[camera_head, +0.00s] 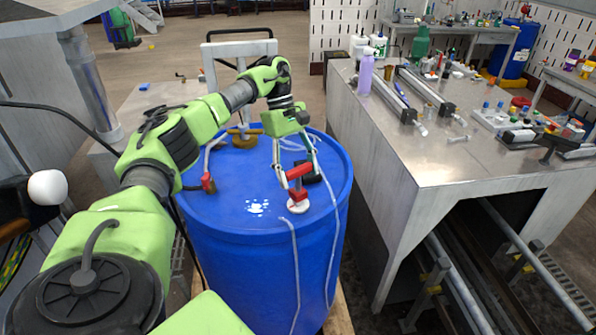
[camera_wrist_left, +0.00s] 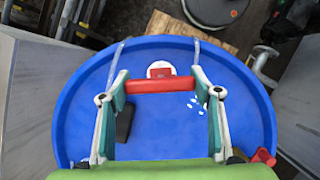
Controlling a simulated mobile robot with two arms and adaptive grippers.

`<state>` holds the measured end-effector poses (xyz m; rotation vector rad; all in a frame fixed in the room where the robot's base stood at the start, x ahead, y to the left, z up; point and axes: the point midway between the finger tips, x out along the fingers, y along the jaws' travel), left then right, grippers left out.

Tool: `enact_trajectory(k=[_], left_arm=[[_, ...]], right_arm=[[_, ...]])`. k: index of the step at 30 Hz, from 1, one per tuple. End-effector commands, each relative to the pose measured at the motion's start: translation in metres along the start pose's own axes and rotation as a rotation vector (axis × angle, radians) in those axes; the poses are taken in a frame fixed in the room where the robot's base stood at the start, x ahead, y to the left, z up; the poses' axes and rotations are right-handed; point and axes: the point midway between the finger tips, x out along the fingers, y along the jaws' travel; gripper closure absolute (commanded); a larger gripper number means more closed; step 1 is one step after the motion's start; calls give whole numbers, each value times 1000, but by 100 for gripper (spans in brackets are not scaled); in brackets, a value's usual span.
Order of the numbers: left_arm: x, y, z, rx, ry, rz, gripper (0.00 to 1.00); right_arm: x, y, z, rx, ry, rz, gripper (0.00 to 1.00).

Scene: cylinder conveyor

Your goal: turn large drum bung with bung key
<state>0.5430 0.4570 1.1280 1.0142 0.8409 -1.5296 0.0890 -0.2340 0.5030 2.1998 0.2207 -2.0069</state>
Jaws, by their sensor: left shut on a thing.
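The blue drum (camera_head: 240,265) stands upright in the middle of the head view. Its top fills much of the left wrist view (camera_wrist_left: 165,140). The white large bung (camera_head: 298,208) sits near the front right of the drum top. The red bung key (camera_head: 297,193) stands over it, its stem reaching down to the bung and its red bar handle on top. My left gripper (camera_head: 299,170) is shut on the bar, with one finger at each end in the left wrist view (camera_wrist_left: 160,87). Whether the key is fully seated is unclear. My right gripper is not in view.
A small black object (camera_wrist_left: 124,122) lies on the drum top beside the key. A red fitting (camera_head: 208,184) is at the left rim. Clear strips or tubes hang over the front. A steel bench (camera_head: 455,165) with tools and bottles stands close on the right.

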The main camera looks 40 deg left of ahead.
Motion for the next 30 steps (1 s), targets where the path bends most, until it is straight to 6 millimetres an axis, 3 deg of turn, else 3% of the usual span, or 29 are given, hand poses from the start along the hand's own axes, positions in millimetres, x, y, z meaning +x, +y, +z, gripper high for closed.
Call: enact_trajectory(k=[30], left_arm=[[14,0,-6,0,0,1,76]], right_arm=[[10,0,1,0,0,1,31]])
